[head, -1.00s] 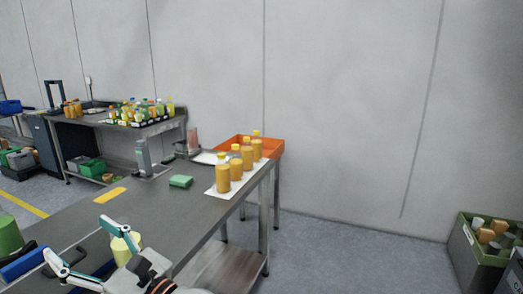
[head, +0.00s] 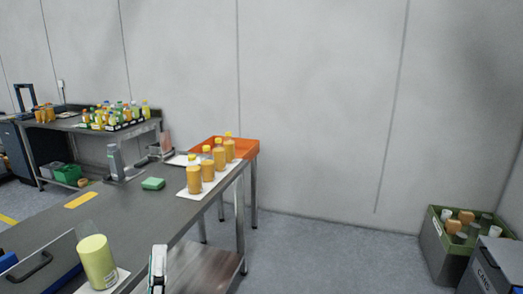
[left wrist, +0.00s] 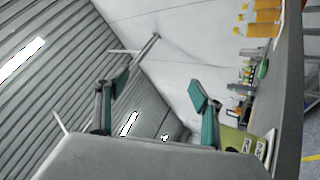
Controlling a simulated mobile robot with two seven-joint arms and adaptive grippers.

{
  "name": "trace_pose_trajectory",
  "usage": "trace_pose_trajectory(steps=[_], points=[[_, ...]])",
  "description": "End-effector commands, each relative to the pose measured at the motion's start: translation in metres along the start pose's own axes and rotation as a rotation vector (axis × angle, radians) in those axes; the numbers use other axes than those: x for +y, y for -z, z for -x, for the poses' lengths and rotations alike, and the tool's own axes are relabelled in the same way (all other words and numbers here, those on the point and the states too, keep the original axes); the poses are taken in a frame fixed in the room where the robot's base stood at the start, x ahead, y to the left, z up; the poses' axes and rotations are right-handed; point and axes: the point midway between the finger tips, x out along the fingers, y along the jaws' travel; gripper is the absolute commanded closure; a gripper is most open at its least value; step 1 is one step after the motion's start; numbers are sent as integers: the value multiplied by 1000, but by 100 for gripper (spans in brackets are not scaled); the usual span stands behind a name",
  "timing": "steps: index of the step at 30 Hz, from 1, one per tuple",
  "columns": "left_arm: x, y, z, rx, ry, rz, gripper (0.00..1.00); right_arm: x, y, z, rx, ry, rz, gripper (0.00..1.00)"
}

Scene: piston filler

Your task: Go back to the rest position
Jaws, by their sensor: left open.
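My left gripper (head: 157,268) shows at the bottom edge of the head view, just right of the yellow-green cylinder (head: 98,262); only a finger shows there. In the left wrist view my left gripper (left wrist: 158,92) has its two teal fingers spread wide, with nothing between them. My right gripper is not in view.
The steel table (head: 130,212) holds several orange bottles (head: 207,170) in a row, a green block (head: 153,184) and a yellow strip (head: 80,200). An orange tray (head: 238,147) is at its far end. A green crate (head: 450,235) stands right; the floor between is clear.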

Motion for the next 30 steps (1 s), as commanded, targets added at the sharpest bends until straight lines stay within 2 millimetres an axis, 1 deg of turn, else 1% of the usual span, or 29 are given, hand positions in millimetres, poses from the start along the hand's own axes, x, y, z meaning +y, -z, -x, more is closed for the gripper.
trace_pose_trajectory(steps=[1, 2, 3, 5, 6, 8, 9, 11, 12, 14, 15, 18, 21, 24, 27, 30], points=[[-18, -23, 21, -127, 41, -121, 33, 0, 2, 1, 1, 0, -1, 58], [-29, -36, 34, -199, 62, -189, 33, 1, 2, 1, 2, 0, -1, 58], [-43, -52, 52, -292, 86, -274, 33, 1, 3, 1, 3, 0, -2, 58], [-65, -71, 82, -426, 119, -393, 33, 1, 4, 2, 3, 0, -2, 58], [-80, -81, 103, -514, 140, -468, 33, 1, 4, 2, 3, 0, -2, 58], [-102, -93, 136, -641, 168, -575, 33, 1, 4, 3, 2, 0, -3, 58], [-116, -98, 160, -725, 186, -642, 33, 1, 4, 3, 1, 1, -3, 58], [-136, -102, 195, -848, 209, -738, 33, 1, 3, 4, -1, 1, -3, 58], [-149, -102, 220, -928, 224, -796, 33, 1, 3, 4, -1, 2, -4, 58], [-166, -100, 254, -1040, 241, -878, 33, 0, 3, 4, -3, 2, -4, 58], [-176, -97, 275, -1109, 251, -928, 33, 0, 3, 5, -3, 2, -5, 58], [-194, -86, 319, -1251, 269, -1026, 33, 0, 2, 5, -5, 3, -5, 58], [-206, -76, 348, -1347, 279, -1089, 33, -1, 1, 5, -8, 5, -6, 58], [-211, -71, 362, -1395, 283, -1120, 33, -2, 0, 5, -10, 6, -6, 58], [-212, -69, 366, -1409, 284, -1129, 33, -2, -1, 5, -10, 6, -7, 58], [-212, -69, 366, -1409, 284, -1129, 33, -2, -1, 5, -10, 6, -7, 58]])
